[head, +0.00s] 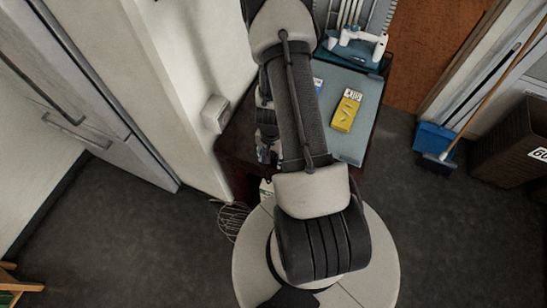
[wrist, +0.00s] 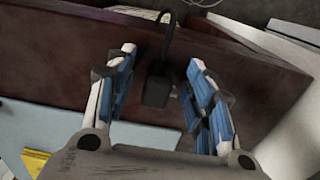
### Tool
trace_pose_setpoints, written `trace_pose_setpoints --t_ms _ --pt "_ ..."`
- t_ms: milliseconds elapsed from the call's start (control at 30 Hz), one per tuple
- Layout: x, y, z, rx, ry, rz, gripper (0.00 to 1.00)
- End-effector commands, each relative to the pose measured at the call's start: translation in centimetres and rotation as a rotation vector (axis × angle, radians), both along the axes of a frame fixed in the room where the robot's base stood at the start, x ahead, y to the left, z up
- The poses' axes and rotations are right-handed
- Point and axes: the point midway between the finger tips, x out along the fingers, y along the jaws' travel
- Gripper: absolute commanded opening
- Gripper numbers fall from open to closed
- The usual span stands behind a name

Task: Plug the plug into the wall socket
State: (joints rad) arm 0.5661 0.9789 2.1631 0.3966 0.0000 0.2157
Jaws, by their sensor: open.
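The plug (wrist: 157,90) is a dark block with a black cable running from it toward the top of the wrist view. It is against the dark red-brown table surface. My gripper (wrist: 161,57) is open, with its blue-padded fingers on either side of the plug and gaps visible on both sides. I cannot tell how far the plug is below the fingers. In the head view, a small white box that looks like the wall socket (head: 214,113) is on the white wall, left of my arm. My arm hides the plug there.
A wire whisk-like object (head: 233,220) is near my base. A blue dustpan (head: 432,138) and broom stand at right. Grey floor is clear at lower right.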

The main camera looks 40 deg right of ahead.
Motion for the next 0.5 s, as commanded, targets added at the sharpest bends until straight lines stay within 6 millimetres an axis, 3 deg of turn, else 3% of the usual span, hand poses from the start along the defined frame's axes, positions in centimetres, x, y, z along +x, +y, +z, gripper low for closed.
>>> trace_pose_setpoints --t_ms 367,500 --pt "0.03 0.01 -0.33 0.000 0.000 0.000 0.48" --pt "0.03 0.01 -0.33 0.000 0.000 0.000 0.40"
